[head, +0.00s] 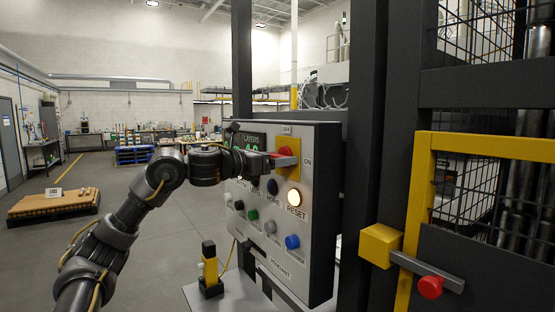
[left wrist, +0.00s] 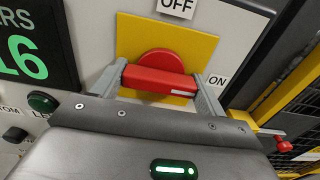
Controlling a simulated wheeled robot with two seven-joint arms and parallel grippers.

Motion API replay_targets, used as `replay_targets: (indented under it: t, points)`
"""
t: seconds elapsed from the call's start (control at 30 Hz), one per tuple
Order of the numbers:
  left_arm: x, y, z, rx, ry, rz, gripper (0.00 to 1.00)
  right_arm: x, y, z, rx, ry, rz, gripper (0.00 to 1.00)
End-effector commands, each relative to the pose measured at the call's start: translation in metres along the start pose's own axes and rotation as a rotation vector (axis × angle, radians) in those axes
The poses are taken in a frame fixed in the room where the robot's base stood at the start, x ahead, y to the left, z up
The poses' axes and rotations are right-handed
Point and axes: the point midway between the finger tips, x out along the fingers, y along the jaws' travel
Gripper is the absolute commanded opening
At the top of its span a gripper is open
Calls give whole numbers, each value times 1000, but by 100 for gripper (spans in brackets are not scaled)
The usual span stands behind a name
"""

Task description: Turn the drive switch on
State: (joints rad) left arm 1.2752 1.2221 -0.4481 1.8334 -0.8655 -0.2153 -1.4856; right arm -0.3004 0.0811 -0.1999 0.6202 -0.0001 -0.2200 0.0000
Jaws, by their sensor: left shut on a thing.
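The drive switch (left wrist: 160,78) has a red round base and a red handle on a yellow plate, between an OFF label above and an ON label at right. In the head view the switch (head: 287,152) is at the upper right of the grey control panel (head: 318,225). My left gripper (head: 272,160) reaches it from the left. In the left wrist view the two grey fingers of my left gripper (left wrist: 160,88) are shut on the handle, one at each end. The handle lies nearly level in that view, tilted slightly down to the right. My right gripper is not in view.
A lit RESET button (head: 294,197) and several other buttons sit below the switch. A yellow-framed mesh gate with a latch and red knob (head: 430,287) stands at right. A small yellow and black device (head: 210,268) stands below the panel.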

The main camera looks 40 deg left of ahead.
Motion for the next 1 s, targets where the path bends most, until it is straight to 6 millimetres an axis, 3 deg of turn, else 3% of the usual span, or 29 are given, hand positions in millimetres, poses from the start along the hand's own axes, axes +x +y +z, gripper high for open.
replay_targets:
  t: [0.27, 0.3, 0.47, 0.77, 1.0]
  points:
    - [0, 0, 1, 4, -1, 1, 50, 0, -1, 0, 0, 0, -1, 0]
    - [0, 0, 1, 3, -1, 1, 75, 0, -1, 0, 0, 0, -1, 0]
    - [0, 0, 0, 2, -1, 1, 95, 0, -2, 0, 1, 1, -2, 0]
    - [-2, 0, 0, 2, -1, 1, 95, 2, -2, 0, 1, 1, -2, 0]
    - [-37, 1, -4, 6, -2, 3, 95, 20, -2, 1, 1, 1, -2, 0]
